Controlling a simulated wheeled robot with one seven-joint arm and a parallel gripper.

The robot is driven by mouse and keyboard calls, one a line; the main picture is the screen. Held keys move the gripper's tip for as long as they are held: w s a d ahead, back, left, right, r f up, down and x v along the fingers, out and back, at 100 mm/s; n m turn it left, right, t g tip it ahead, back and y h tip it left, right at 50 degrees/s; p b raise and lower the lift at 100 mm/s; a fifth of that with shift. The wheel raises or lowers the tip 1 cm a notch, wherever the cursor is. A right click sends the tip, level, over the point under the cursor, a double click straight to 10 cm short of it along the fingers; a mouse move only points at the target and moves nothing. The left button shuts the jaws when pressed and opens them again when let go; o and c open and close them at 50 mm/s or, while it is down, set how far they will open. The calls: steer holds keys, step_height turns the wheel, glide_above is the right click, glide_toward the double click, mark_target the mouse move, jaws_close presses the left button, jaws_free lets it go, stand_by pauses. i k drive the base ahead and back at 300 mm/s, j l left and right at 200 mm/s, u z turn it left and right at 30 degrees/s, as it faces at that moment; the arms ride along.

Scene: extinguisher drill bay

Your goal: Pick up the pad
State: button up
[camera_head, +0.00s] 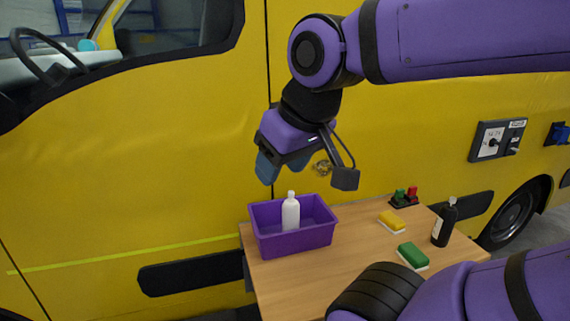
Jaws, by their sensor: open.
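Two small pads lie on the wooden table: a yellow one with a white base (391,222) and a green one with a white base (412,256), nearer to me. The frame does not show which is the pad of the task. My gripper (284,169) has blue fingers and is open and empty. It hangs above the purple bin, up and to the left of both pads, touching neither. Both pads are in plain view.
The purple bin (290,243) on the table's left holds a white bottle (291,213). A black bottle (444,225) stands right of the pads. A small holder with green and red items (405,198) sits behind. A yellow van (130,180) stands behind the table.

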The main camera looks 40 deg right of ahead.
mark_target(393, 223)
steer(key=k+l+z, duration=0.15)
steer(key=z, duration=0.3)
steer(key=l+z, duration=0.45)
steer(key=k+l+z, duration=0.1)
steer(key=l+z, duration=0.2)
steer(key=z, duration=0.15)
